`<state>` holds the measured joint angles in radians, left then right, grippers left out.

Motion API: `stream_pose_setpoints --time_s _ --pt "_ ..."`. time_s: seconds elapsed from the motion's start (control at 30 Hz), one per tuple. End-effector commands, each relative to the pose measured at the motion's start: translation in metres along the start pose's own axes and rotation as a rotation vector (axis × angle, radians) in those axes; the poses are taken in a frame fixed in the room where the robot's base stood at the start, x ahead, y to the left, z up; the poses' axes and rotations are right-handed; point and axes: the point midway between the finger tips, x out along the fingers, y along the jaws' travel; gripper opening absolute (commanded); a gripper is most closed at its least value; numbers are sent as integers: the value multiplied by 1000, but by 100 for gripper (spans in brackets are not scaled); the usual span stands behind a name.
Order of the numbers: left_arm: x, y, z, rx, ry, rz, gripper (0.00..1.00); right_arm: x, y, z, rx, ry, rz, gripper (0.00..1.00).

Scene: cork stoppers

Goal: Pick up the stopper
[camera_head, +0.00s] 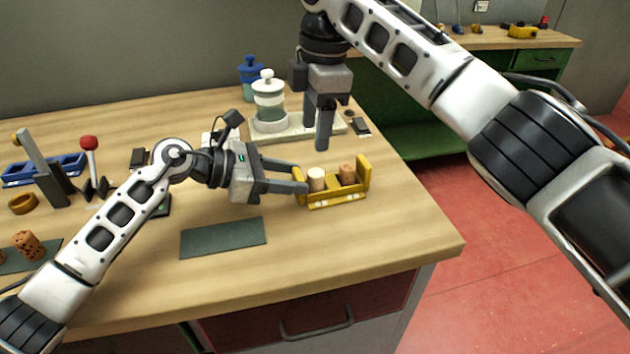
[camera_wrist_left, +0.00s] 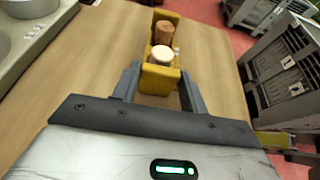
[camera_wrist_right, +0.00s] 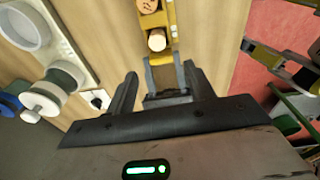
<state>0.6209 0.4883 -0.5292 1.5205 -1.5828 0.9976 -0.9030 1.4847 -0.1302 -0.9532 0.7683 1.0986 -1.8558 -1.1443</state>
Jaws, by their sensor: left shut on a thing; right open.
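A yellow holder (camera_head: 338,203) stands on the table and holds a pale-topped stopper (camera_head: 316,179) and a brown cork stopper (camera_head: 347,174). In the left wrist view the pale stopper (camera_wrist_left: 162,54) is nearer and the brown one (camera_wrist_left: 164,32) farther. My left gripper (camera_head: 302,180) is shut on the near end wall of the yellow holder (camera_wrist_left: 158,80), a finger on each side. My right gripper (camera_head: 322,146) points down, open and empty, behind the holder. In the right wrist view both stoppers lie beyond its fingertips (camera_wrist_right: 157,78), with my left gripper's fingers showing between.
A dark green mat (camera_head: 223,238) lies bare in front. A white jar (camera_head: 268,97) on a pale base and a blue jar (camera_head: 250,69) stand behind. At left are a speckled cork (camera_head: 28,245), a blue tray (camera_head: 44,170) and a red-knobbed tool (camera_head: 89,146). The front right tabletop is clear.

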Motion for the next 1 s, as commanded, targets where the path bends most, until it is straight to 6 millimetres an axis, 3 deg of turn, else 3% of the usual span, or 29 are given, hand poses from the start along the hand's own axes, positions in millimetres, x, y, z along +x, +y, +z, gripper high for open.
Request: stream_pose_setpoints --time_s 0.13,0.27,0.6,0.83,1.0 --pt "0 0 0 0 0 0 14 -15 4 5 -106 -62 -30 53" --pt "0 0 0 0 0 0 14 -16 5 9 -146 -81 -44 53" --pt "0 0 0 0 -1 0 14 38 3 13 -153 -83 -45 53" --pt "0 0 0 0 -1 0 14 55 2 12 -152 -82 -45 53" --pt "0 0 0 0 -1 0 14 81 3 8 -151 -82 -46 53"
